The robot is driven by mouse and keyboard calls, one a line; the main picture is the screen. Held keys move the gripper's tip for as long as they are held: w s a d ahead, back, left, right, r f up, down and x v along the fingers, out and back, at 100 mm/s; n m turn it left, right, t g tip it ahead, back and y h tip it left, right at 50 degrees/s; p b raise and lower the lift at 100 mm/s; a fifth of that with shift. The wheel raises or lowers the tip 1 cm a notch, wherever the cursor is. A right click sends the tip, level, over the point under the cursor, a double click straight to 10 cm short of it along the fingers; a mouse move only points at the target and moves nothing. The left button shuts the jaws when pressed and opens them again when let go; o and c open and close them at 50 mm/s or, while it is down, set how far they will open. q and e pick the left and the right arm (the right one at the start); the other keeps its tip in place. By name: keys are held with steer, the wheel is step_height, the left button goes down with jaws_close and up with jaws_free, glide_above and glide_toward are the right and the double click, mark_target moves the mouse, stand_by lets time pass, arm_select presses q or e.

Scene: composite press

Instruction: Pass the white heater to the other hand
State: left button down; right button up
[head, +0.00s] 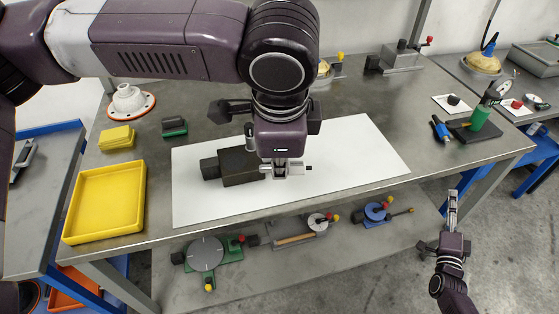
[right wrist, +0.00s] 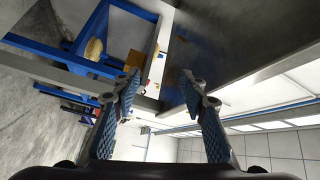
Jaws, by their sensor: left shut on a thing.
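My left gripper (head: 287,172) points down over the white sheet on the bench. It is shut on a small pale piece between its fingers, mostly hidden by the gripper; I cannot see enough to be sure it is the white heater. A dark block with a short cylinder (head: 237,166) is just left of the fingers, and I cannot tell whether they touch. My right gripper (head: 453,195) hangs beyond the bench's front right edge, away from the left one. In the right wrist view its fingers (right wrist: 165,90) are spread with nothing between them.
A green-and-black tool (head: 479,118) is at the right. The white sheet (head: 355,150) has clear room right of my left gripper.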

steer(key=s+a+f+n+g+y, duration=0.2)
steer(key=s+a+f+n+g, duration=0.25)
steer(key=f, duration=0.55)
steer(key=s+a+f+n+g+y, duration=0.1)
steer(key=s+a+f+n, duration=0.3)
steer(key=s+f, duration=0.45)
steer(key=s+a+f+n+g+y, duration=0.25)
steer(key=s+a+f, duration=0.3)
steer(key=f, duration=0.45)
steer(key=s+a+f+n+g, duration=0.3)
steer(key=s+a+f, duration=0.1)
steer(key=s, duration=0.6)
steer(key=s+a+f+n+g, duration=0.3)
steer(key=s+a+f, duration=0.1)
steer(key=s, duration=0.7)
steer(key=s+a+f+n+g, duration=0.3)
steer(key=s+a+f, duration=0.1)
steer(key=s, duration=0.7)
steer(key=shift+f+y, duration=0.35)
steer(key=shift+f, duration=0.4)
steer(key=shift+a, duration=0.1)
